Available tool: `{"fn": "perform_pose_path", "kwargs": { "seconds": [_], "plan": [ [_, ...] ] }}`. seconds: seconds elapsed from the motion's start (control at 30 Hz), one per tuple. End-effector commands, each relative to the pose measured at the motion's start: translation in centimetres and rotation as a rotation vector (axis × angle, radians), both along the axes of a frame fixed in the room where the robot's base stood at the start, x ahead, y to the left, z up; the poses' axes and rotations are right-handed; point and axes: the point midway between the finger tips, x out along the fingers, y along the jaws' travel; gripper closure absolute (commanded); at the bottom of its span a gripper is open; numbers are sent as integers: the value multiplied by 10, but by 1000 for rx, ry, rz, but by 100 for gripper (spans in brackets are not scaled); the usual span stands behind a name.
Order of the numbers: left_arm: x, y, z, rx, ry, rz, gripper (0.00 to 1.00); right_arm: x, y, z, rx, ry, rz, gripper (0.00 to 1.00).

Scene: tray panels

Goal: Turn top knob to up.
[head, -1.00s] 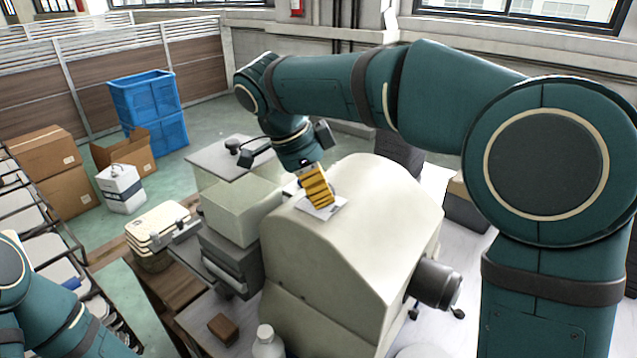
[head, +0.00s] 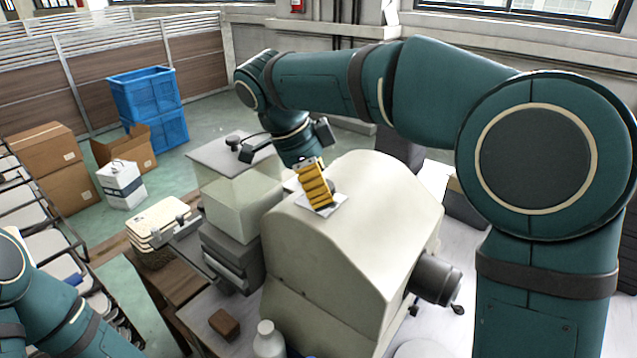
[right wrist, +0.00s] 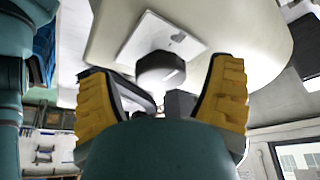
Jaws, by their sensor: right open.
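The knob (right wrist: 160,70) is dark grey and round, with a short white mark on its face. It stands on a white square plate (right wrist: 140,38) on the pale rounded machine housing. In the head view the plate (head: 338,206) shows on the housing top, but the gripper hides the knob. My right gripper (head: 315,188) is over the plate. In the right wrist view its yellow fingers (right wrist: 162,72) are spread wide, one on each side of the knob, with gaps visible. Whether the fingertips reach knob depth is unclear. My left gripper is out of frame.
The cream machine housing (head: 375,230) fills the middle, with a grey cylinder (head: 437,279) on its right side. A pale box (head: 243,207) stands close on its left. A white bottle (head: 268,340) and brown block (head: 224,325) are in front. Blue crates (head: 148,110) stand far back.

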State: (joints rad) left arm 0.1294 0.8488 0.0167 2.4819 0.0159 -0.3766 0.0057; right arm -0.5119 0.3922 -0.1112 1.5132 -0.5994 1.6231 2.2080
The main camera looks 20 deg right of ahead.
Motion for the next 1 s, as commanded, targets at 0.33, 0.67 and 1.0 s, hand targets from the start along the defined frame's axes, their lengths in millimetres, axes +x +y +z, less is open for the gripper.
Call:
{"fn": "perform_pose_path", "kwargs": {
  "seconds": [0.33, 0.67, 1.0],
  "plan": [
    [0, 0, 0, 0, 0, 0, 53, 2, 10, 24, 0, -4, 2, 19],
    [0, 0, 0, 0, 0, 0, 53, 5, 35, 83, 1, -3, 1, 19],
    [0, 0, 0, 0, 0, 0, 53, 7, 45, 110, 0, 0, 0, 19]
  ]
}}
